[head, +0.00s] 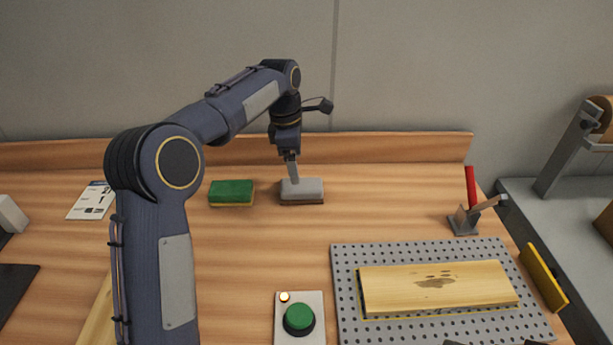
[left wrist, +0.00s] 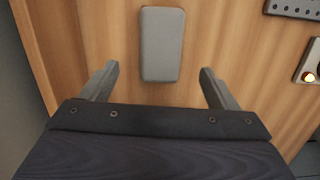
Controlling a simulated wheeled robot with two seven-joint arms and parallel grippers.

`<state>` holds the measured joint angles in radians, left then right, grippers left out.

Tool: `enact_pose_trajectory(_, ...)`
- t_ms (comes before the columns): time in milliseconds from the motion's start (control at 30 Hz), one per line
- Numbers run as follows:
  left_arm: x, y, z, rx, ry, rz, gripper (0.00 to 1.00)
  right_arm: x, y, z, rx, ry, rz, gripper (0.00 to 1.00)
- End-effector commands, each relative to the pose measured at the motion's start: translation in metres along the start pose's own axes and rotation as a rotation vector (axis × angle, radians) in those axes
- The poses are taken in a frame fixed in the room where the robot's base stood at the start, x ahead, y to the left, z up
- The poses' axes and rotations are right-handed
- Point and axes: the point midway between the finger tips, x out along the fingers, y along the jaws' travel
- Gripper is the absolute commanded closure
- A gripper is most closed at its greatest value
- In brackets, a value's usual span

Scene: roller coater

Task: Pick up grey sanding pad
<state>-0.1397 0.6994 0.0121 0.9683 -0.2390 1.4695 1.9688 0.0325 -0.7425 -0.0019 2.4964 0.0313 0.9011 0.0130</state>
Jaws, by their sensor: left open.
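The grey sanding pad (head: 308,188) has a grey top and a brown underside and lies flat on the wooden bench, near the back edge. My left gripper (head: 293,182) points down just above it in the head view, overlapping its left part. In the left wrist view, the pad (left wrist: 161,44) lies lengthwise beyond the fingertips, roughly centred between the open jaws (left wrist: 158,72). Both fingers look clear of the pad and nothing is between them. The exact height above the pad is hard to tell. My right gripper is not clearly in view.
A green-topped sponge (head: 231,192) lies left of the pad. A perforated plate (head: 345,275) with a wooden board (head: 435,287) is at front right, and a green button box (head: 299,318) stands left of it. A red-handled clamp (head: 468,205) stands at right.

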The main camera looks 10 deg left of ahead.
Motion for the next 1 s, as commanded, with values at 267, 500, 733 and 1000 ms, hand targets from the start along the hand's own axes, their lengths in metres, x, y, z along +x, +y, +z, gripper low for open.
enact_pose_trajectory(267, 0.027, 0.005, 0.004, -0.049, 0.011, -0.009, 0.18, 0.002, 0.001, 0.001, 0.0, 0.0, 0.0, 0.0)
enact_pose_trajectory(500, 0.058, -0.002, 0.003, -0.048, 0.01, -0.01, 0.18, 0.002, 0.001, 0.001, 0.0, 0.0, 0.0, 0.0)
enact_pose_trajectory(733, 0.083, -0.004, 0.003, -0.048, 0.01, -0.008, 0.18, 0.002, 0.001, 0.001, 0.0, 0.0, 0.0, 0.0)
enact_pose_trajectory(1000, 0.084, -0.004, 0.003, -0.048, 0.009, -0.006, 0.22, 0.002, 0.001, 0.001, 0.0, 0.0, 0.0, 0.0)
